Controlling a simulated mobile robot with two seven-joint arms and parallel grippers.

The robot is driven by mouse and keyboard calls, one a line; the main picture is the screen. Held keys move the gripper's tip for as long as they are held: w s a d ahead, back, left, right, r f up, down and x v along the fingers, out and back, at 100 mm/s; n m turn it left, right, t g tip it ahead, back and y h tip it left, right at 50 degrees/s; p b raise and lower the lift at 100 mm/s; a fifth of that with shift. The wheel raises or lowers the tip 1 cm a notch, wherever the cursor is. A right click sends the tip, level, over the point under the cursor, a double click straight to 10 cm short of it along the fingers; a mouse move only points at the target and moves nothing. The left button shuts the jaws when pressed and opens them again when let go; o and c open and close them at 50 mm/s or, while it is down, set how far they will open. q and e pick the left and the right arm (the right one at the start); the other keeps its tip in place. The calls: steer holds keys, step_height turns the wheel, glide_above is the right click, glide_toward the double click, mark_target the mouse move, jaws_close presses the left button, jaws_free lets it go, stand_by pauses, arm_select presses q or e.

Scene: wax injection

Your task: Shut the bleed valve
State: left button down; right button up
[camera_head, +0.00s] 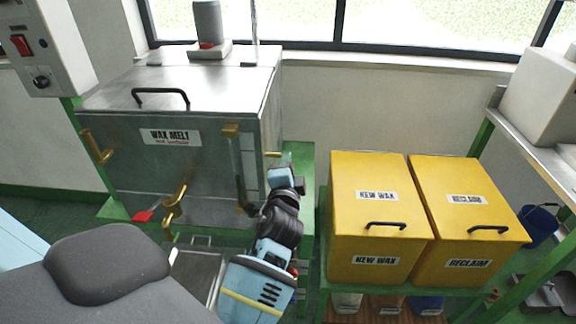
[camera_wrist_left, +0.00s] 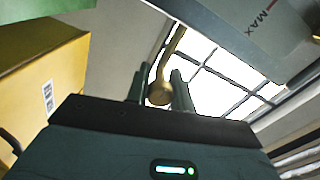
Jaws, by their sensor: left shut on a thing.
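The steel wax melt tank (camera_head: 190,165) stands at the left in the head view. A brass handle (camera_head: 273,154) sticks out near its right side; I take it as the bleed valve's, though no label on it shows. My left gripper (camera_head: 281,168) is at this handle. In the left wrist view the bent brass handle (camera_wrist_left: 172,55) runs down between the two dark fingers of my left gripper (camera_wrist_left: 160,92), which are shut on its rounded end. The valve body is hidden. My right gripper is not in view.
Other brass fittings (camera_head: 97,147) and a red-handled tap (camera_head: 143,216) are on the tank's front. Two yellow bins, new wax (camera_head: 375,205) and reclaim (camera_head: 465,215), stand close to the right of my left arm. A metal shelf (camera_head: 540,160) is at far right.

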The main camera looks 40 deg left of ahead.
arm_select(q)
steer(key=c, duration=1.2)
jaws_free()
steer(key=shift+s, duration=0.1)
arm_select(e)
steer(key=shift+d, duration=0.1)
